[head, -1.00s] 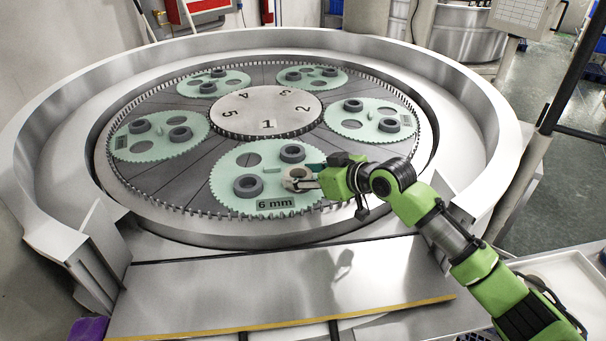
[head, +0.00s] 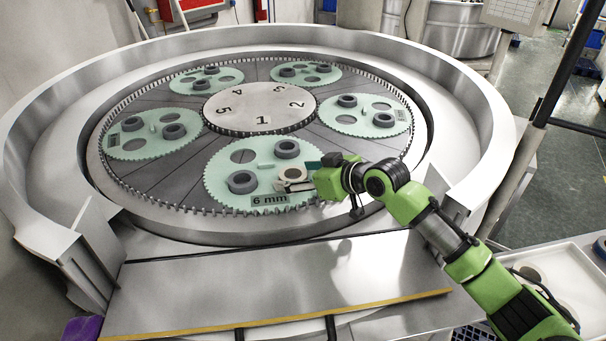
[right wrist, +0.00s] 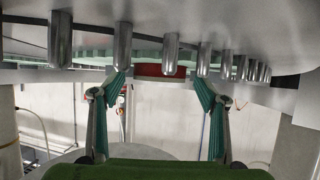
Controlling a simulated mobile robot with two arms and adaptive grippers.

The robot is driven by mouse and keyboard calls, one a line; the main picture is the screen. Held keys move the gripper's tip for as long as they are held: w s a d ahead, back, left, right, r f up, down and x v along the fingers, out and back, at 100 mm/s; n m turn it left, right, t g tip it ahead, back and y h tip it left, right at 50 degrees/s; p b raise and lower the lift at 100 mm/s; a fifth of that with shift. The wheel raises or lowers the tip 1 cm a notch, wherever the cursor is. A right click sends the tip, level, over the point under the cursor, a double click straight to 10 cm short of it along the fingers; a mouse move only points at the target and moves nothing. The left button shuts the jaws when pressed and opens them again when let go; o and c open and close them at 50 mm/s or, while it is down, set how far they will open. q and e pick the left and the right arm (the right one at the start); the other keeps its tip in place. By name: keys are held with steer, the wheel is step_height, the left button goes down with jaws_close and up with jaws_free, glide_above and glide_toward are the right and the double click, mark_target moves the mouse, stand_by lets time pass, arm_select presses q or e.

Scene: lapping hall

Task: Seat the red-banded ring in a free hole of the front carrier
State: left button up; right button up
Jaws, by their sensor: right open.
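The red-banded ring (head: 283,174) is at the right front of the pale green front carrier (head: 220,192), its light top showing in the head view. Its red side (right wrist: 160,70) shows between my fingers in the right wrist view, standing proud of the carrier's edge. I cannot tell how deep it sits. My right gripper (head: 294,177) is open around the ring, with a gap on both sides between green fingers. My left gripper is out of view.
A raised grey rim (head: 470,110) surrounds the machine. A toothed pin ring (head: 160,207) runs close in front of the carrier; its pins (right wrist: 122,45) show near my fingers. Other green carriers with dark rings lie around the numbered hub (head: 260,104). A white tray (head: 575,300) is at right.

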steer(key=v, duration=1.2)
